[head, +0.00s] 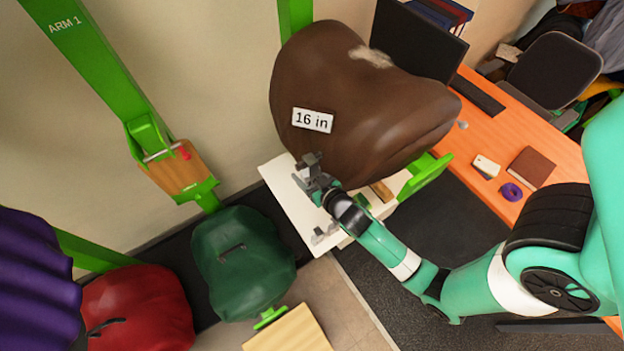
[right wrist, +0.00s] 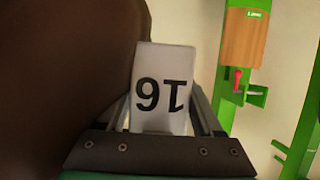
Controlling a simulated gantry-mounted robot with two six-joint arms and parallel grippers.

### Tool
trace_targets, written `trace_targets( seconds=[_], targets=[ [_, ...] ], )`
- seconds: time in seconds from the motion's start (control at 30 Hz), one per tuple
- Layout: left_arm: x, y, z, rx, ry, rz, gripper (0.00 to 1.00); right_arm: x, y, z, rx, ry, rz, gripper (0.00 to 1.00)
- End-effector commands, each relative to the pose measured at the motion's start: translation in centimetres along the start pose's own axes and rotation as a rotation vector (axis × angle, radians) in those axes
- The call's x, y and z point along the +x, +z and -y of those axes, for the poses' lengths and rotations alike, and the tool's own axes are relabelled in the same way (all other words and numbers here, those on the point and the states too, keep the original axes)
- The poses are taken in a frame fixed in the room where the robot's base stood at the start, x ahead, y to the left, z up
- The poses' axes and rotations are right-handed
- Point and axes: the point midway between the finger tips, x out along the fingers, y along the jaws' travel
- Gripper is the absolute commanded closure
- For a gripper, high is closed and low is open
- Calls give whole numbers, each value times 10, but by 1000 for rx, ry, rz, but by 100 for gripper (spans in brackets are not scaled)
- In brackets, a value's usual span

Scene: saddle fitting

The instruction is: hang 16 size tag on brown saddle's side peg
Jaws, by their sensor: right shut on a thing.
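My right gripper (head: 312,170) is just below that label, close to the saddle's lower left edge. It is shut on the white 16 size tag (right wrist: 163,88), which reads upside down between the fingers in the right wrist view. The brown saddle (right wrist: 65,70) fills the left of that view, right beside the tag. I cannot make out the saddle's side peg. My left gripper is not in view.
A white table (head: 290,205) lies below the gripper, with small grey items on it. A green saddle (head: 242,262) and a red saddle (head: 137,308) are lower left. A green arm with a wooden block (head: 178,172) stands left. An orange desk (head: 510,130) is right.

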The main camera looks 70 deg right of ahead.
Motion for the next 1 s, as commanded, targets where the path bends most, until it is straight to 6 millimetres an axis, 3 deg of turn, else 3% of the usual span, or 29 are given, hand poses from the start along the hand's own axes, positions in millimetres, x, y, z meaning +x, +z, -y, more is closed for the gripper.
trace_targets(
  seconds=[0.2,0.7,0.73,0.9,1.0],
  targets=[
    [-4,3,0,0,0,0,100,18,-4,0,0,0,-1,91],
    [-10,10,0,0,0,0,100,20,7,0,0,-1,-1,91],
    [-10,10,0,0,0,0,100,20,7,0,0,-1,-1,30],
    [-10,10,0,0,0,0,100,20,7,0,0,-1,0,0],
    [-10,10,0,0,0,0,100,20,7,0,0,-1,0,0]
  ],
)
